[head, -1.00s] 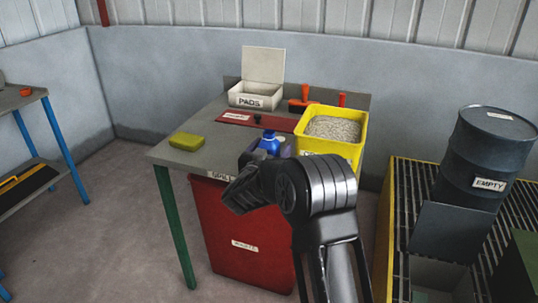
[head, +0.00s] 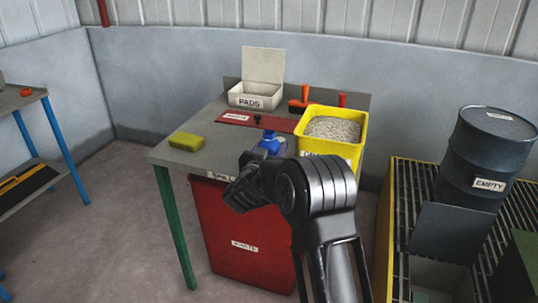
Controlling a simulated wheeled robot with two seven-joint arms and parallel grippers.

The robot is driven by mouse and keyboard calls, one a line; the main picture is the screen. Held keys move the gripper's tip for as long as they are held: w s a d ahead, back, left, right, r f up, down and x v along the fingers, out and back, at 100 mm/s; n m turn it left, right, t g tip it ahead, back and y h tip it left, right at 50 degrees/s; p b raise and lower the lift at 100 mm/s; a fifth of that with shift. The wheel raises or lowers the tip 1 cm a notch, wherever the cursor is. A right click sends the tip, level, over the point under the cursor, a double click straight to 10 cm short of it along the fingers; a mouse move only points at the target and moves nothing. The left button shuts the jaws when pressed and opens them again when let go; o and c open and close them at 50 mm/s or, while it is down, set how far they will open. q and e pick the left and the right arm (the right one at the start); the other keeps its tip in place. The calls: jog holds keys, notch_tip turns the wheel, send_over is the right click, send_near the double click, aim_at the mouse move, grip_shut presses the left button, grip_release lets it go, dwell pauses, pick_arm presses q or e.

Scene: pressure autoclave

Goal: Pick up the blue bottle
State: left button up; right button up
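The blue bottle (head: 271,143) stands at the front of the grey table (head: 205,157), just left of the yellow bin. Only its upper part shows; my arm hides the rest. My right arm reaches in from the bottom, and my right gripper (head: 262,156) is right at the bottle in this view. The arm and wrist hide most of the fingers, so I cannot tell whether they touch the bottle or are closed on it. My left gripper is not in view.
The yellow bin (head: 354,151) of grey granules stands close right of the bottle. A red board (head: 277,123), an open PADS box (head: 256,98) and a yellow-green sponge (head: 186,141) are on the table. A red waste bin (head: 225,220) stands below its front edge.

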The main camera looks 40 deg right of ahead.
jog(key=c, duration=0.9)
jog(key=shift+c, duration=0.2)
notch_tip(320, 180, up, 10)
jog(key=shift+r+p, duration=0.1)
jog(key=shift+p, duration=0.75)
